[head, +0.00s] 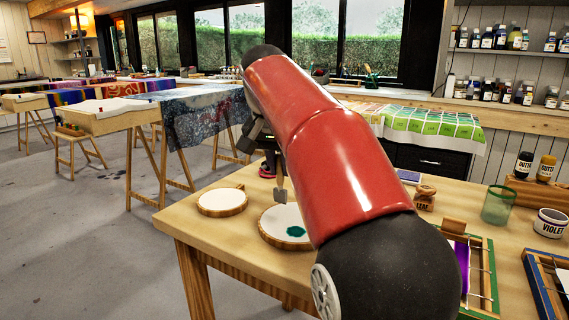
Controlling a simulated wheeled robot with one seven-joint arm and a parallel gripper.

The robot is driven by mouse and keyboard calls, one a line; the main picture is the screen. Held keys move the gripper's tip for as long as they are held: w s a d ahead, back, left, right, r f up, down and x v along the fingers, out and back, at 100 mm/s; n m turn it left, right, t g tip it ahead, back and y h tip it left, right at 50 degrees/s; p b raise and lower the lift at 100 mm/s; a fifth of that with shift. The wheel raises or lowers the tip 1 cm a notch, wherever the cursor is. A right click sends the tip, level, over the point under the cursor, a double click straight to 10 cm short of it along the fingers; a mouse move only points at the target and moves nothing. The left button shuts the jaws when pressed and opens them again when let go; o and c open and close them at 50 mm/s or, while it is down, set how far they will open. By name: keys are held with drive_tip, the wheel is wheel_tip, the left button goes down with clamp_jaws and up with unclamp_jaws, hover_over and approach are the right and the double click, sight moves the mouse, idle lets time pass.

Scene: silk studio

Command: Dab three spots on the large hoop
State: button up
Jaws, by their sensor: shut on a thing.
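The large hoop (270,234), a round wooden rim with white cloth, lies on the near table's left part. One dark green spot (296,231) shows on its cloth. My red arm hides the hoop's right side. My gripper (270,158) is above the hoop's far edge, partly hidden by my arm. It is shut on a small dabbing tool (281,196), whose thin stem points down to a grey, block-like tip. The tip appears over the far part of the hoop; I cannot tell whether it touches the cloth. A small hoop (222,203) with plain white cloth lies to the left.
On the table's right are a wooden stamp (425,197), a green glass (497,204), a VIOLET pot (550,222), two dye bottles (524,165) and frames (484,270). Other worktables with cloths stand behind. The floor at left (80,240) is clear.

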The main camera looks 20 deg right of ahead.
sight(279, 173)
drive_tip(key=shift+f+b, duration=1.05)
drive_tip(key=shift+f, duration=0.55)
wheel_tip(279, 173, up, 2)
drive_tip(key=shift+r+p, duration=0.1)
drive_tip(key=shift+p, duration=1.15)
drive_tip(key=shift+r, duration=0.65)
drive_tip(key=shift+r, duration=0.1)
